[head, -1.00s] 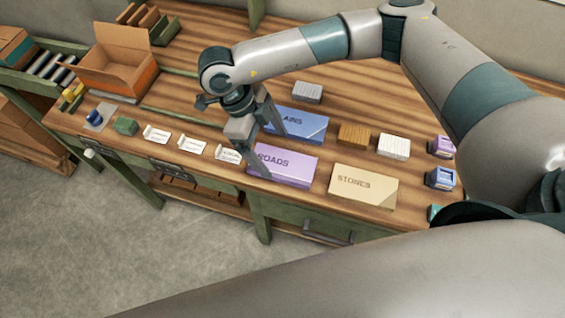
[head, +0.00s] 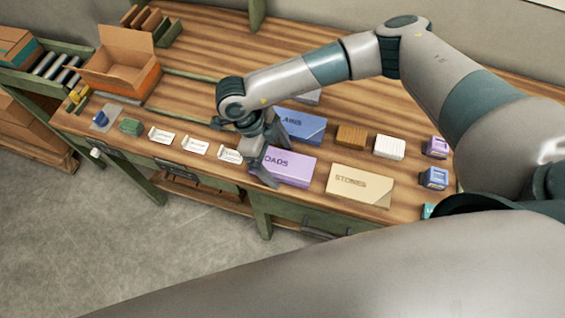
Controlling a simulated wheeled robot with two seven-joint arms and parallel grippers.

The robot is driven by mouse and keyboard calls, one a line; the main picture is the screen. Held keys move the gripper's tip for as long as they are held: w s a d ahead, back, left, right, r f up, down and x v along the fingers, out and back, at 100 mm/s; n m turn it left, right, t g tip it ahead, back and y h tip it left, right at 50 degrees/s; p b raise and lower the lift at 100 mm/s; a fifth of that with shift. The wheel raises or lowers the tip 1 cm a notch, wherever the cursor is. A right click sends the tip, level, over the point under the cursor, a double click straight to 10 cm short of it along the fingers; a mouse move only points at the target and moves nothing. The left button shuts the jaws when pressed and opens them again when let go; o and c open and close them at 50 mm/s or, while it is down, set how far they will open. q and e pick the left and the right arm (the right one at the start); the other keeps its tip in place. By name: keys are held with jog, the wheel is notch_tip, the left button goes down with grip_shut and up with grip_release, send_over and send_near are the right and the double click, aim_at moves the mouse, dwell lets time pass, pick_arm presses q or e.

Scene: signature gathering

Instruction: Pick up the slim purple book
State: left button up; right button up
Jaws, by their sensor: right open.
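The slim purple book (head: 296,168), lettered "ROADS" with its first letter covered, lies flat near the front edge of the table. My right gripper (head: 276,164) is over its left end. Its fingers are apart, one at the book's front left and one towards the back, and nothing is held. I cannot tell whether the fingers touch the book. My left gripper is not in view.
A blue book (head: 302,128) lies just behind the purple one, and a cream book (head: 360,186) lettered "STONES" lies to its right. White cards (head: 196,146) lie to the left. Brown (head: 351,135) and white (head: 390,147) blocks stand further right. An open carton (head: 130,78) stands back left.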

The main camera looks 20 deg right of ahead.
aim_at(286, 164)
jog(key=c, duration=1.3)
jog(key=shift+r, duration=0.2)
jog(key=shift+r+b, duration=0.55)
jog(key=shift+b, duration=0.1)
notch_tip(286, 164, up, 2)
jog(key=shift+w+r+b, duration=0.1)
jog(key=shift+b, duration=0.75)
jog(key=shift+s+d+r+b, duration=0.7)
jog(key=shift+s+r, duration=0.55)
jog(key=shift+s, duration=0.6)
jog(key=shift+s+d+r+b, duration=0.7)
jog(key=shift+s+r, duration=0.5)
jog(key=shift+s, duration=0.65)
jog(key=shift+s+d+r+b, duration=0.7)
jog(key=shift+s+r, duration=0.55)
jog(key=shift+s, duration=0.6)
jog(key=shift+a, duration=0.15)
